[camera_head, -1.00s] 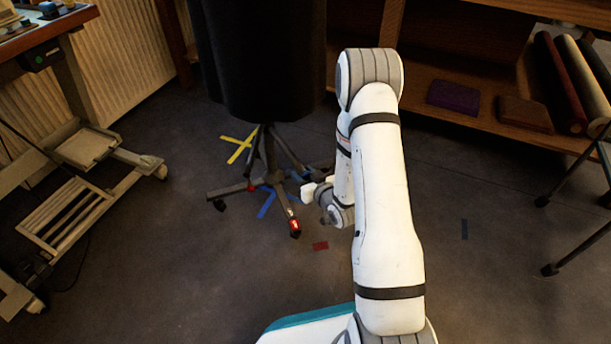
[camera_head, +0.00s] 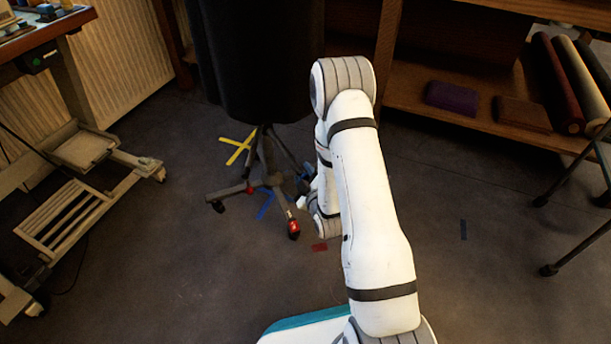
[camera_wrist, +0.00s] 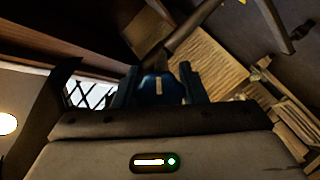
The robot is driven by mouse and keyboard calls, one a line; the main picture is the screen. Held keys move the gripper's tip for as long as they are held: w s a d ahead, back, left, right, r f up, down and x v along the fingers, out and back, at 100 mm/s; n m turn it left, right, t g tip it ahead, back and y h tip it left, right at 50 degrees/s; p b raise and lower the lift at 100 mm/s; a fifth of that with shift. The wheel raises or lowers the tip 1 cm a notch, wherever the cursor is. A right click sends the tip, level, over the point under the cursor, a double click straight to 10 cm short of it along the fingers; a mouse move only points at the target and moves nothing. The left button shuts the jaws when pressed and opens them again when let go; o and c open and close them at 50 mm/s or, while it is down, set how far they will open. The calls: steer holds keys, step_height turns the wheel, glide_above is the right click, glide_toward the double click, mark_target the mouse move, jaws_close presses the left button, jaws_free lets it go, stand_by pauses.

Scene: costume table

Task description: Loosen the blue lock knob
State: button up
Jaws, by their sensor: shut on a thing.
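The blue lock knob (camera_wrist: 160,90), with a pale mark on its face, shows in the wrist view between the two dark fingers of my gripper (camera_wrist: 161,82). The fingers are shut on it, one on each side. A dark post rises behind the knob in that view. In the head view the black dress form (camera_head: 262,60) stands on a wheeled stand (camera_head: 268,182) with red-marked legs. My forearm and wrist reach down beside the stand's right side. The fingertips and the knob are hard to make out there, as my arm covers much of that area.
Yellow tape (camera_head: 238,149) and blue tape (camera_head: 266,206) mark the floor by the stand. A wheeled wooden table (camera_head: 84,148) stands left. A wooden shelf (camera_head: 408,95) with folded cloth and rolls is behind right.

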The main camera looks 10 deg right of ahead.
steer(key=n+t, duration=0.1)
steer(key=n, duration=0.3)
steer(key=shift+a+n, duration=0.15)
steer(key=shift+n, duration=0.15)
stand_by(0.4)
steer(key=o, duration=1)
steer(key=shift+r+h, duration=0.1)
steer(key=shift+h, duration=0.2)
steer(key=s, duration=0.2)
steer(key=s+p, duration=0.1)
steer(key=s, duration=0.2)
steer(key=s+p, duration=0.1)
steer(key=s, duration=0.2)
steer(key=shift+d+r, duration=0.2)
steer(key=shift+d, duration=0.1)
